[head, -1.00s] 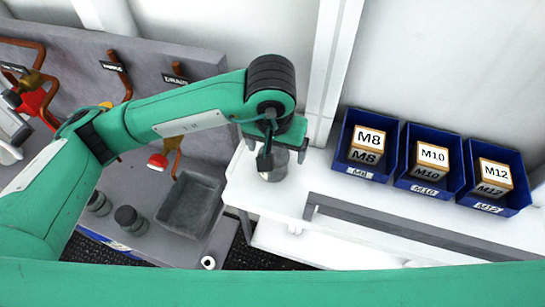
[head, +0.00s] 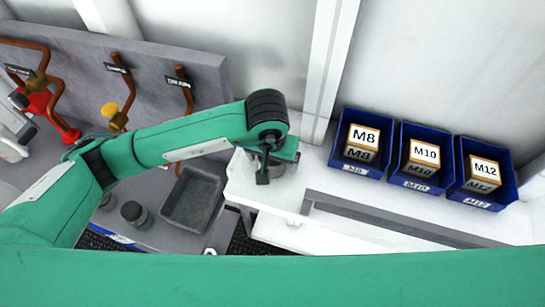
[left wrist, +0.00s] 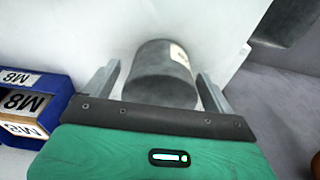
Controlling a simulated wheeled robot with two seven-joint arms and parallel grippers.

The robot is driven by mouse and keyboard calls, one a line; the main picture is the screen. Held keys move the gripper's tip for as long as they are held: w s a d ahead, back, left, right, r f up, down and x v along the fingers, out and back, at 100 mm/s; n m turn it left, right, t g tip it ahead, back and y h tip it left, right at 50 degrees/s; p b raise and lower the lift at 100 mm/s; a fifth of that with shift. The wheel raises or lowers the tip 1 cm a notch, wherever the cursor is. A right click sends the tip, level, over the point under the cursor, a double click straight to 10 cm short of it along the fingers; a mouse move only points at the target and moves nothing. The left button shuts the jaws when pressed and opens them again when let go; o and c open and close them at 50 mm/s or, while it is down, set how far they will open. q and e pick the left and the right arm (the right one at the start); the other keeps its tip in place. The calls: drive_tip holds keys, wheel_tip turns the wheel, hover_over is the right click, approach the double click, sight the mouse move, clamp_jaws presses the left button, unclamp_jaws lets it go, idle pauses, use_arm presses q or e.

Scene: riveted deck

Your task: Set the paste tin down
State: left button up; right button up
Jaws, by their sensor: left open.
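The paste tin (left wrist: 160,72) is a grey cylinder with a small pale label on its side. In the left wrist view it stands on the white bench top between the two fingers of my left gripper (left wrist: 160,88). The fingers are open, with a gap visible on each side of the tin. In the head view my left gripper (head: 273,167) is low over the left end of the white bench (head: 320,180) and hides most of the tin. My right gripper is not seen.
Three blue bins marked M8 (head: 358,142), M10 (head: 419,158) and M12 (head: 482,174) stand at the bench's right. Bench top between gripper and bins is clear.

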use_arm(q)
drive_tip(key=c, duration=1.3)
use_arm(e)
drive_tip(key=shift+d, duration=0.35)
use_arm(q)
drive_tip(key=shift+r, duration=0.1)
